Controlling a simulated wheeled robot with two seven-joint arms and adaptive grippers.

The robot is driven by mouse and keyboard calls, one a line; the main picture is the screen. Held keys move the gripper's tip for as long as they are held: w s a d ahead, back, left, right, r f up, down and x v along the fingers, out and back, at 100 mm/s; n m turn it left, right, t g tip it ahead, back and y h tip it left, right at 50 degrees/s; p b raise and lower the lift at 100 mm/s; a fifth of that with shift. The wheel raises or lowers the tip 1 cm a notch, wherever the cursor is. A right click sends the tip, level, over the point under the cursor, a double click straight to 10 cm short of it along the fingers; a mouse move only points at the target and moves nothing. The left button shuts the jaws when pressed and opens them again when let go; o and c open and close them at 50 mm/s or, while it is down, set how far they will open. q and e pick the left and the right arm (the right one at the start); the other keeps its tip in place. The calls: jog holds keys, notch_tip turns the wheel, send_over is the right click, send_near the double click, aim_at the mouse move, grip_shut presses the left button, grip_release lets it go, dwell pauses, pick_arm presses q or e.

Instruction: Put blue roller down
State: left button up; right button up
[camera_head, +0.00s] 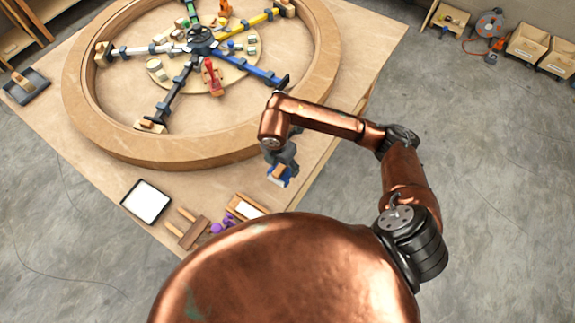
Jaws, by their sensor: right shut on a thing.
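My right gripper (282,164) hangs at the end of my copper-coloured right arm, over the front part of the wooden table, just outside the large wooden ring. It is shut on the blue roller (284,181), which shows as a blue piece with a wood-coloured part below the gripper. The gripper partly hides the roller, and I cannot tell whether the roller touches the table top. My left gripper is not in view.
The large wooden ring (91,127) with coloured spokes fills much of the table (362,50). Along the front edge lie a white tray (147,201), a wooden-handled tool (194,234), a purple object (217,228) and a wooden box (246,206). Table between ring and tray is clear.

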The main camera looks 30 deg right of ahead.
jog(key=w+d+f, duration=0.1)
jog(key=f, duration=0.2)
jog(key=w+d+f, duration=0.1)
jog(key=f, duration=0.2)
jog(key=w+d+f, duration=0.1)
jog(key=f, duration=0.2)
jog(key=shift+w+d+p, duration=0.3)
jog(key=shift+w+p, duration=0.05)
jog(key=shift+p, duration=0.05)
jog(key=shift+f, duration=0.1)
jog(key=shift+f+b, duration=0.3)
jog(key=shift+s+f, duration=0.1)
jog(key=shift+f, duration=0.15)
jog(key=c, duration=0.3)
jog(key=o, duration=1.4)
jog(key=shift+r, duration=0.2)
